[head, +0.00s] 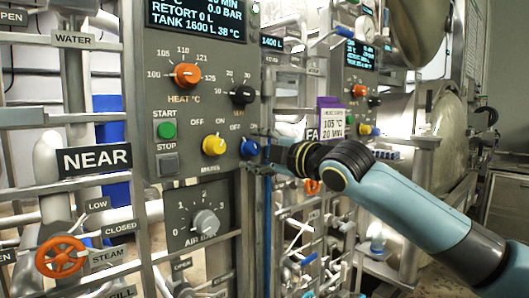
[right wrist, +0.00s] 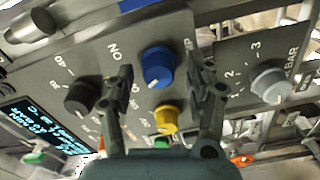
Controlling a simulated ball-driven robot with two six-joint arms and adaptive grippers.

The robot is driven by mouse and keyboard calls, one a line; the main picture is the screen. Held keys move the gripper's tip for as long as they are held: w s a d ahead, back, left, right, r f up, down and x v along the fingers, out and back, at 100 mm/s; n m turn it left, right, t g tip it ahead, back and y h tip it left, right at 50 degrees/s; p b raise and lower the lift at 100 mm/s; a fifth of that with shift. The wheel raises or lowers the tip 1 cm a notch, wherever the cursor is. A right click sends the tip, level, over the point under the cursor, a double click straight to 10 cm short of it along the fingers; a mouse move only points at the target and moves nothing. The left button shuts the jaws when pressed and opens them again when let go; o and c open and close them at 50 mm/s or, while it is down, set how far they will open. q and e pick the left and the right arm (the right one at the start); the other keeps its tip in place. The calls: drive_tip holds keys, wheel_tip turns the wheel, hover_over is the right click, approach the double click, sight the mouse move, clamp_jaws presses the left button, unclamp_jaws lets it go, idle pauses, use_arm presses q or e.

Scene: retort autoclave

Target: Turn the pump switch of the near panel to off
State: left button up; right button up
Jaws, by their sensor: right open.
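The near panel (head: 140,200) carries a blue knob (head: 250,147), which I take for the pump switch, with OFF and ON lettering above it. My right gripper (head: 262,151) is at the right edge of this knob and partly covers that area, including any label below. In the right wrist view the blue knob (right wrist: 157,66) lies ahead of the gap between the open, empty fingers of my right gripper (right wrist: 168,88). Contact cannot be made out. My left gripper is not in view.
A yellow knob (head: 214,145) sits just left of the blue one. Green start button (head: 167,130), grey stop button (head: 167,164), black knob (head: 243,94), orange heat knob (head: 187,75) and grey air knob (head: 206,222) are nearby. Pipes and an orange valve wheel (head: 61,257) flank the panel.

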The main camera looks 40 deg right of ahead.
drive_tip(key=s, duration=0.7)
drive_tip(key=shift+d, duration=0.25)
drive_tip(key=shift+w, duration=0.1)
